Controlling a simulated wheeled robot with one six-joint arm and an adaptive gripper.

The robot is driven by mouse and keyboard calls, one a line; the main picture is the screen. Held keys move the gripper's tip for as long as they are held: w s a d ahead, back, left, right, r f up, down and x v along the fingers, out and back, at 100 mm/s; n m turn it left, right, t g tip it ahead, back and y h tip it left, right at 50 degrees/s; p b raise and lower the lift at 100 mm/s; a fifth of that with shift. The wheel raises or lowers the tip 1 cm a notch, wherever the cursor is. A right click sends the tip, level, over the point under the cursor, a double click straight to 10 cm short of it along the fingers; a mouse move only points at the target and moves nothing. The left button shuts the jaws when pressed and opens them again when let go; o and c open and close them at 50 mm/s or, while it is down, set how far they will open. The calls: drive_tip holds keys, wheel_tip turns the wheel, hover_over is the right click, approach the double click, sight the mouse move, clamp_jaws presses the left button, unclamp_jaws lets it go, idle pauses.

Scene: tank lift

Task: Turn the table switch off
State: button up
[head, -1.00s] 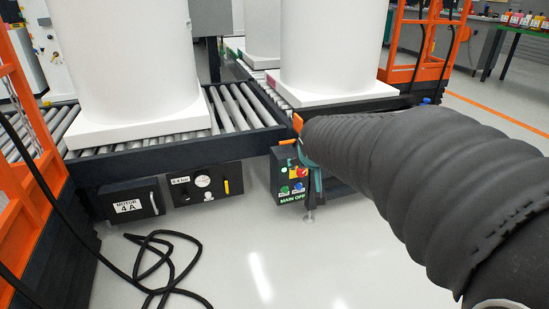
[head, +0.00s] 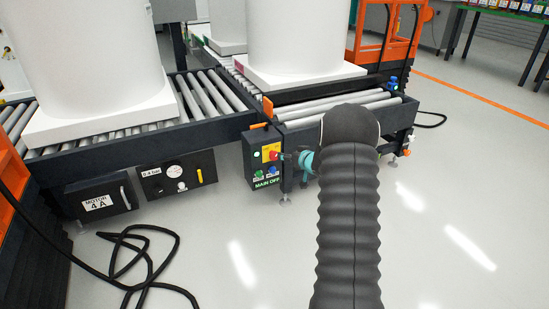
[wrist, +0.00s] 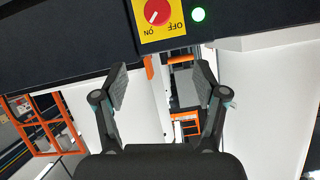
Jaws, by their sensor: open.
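In the wrist view the red knob (wrist: 158,12) shows at the top, with ON and OFF printed upside down. A green lamp (wrist: 198,14) glows beside the plate. My gripper (head: 288,158) is just right of the knob in the head view, partly hidden by my arm. In the wrist view my gripper (wrist: 161,85) has its fingers spread, with nothing between them, apart from the knob.
Roller conveyors (head: 205,95) carry white tanks (head: 95,60) above and behind the box. A motor box (head: 98,200) and black cable (head: 140,260) are at left. Floor at the right is clear.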

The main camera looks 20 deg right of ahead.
sight(275, 156)
drive_tip(key=shift+y, duration=0.3)
drive_tip(key=f+x, duration=0.1)
drive_tip(key=x, duration=0.9)
drive_tip(key=s+f+x, duration=0.1)
drive_tip(key=x, duration=0.4)
drive_tip(key=shift+d+f, duration=0.3)
drive_tip(key=shift+f, duration=0.05)
drive_tip(key=c, duration=1.2)
drive_tip(key=shift+o, duration=0.2)
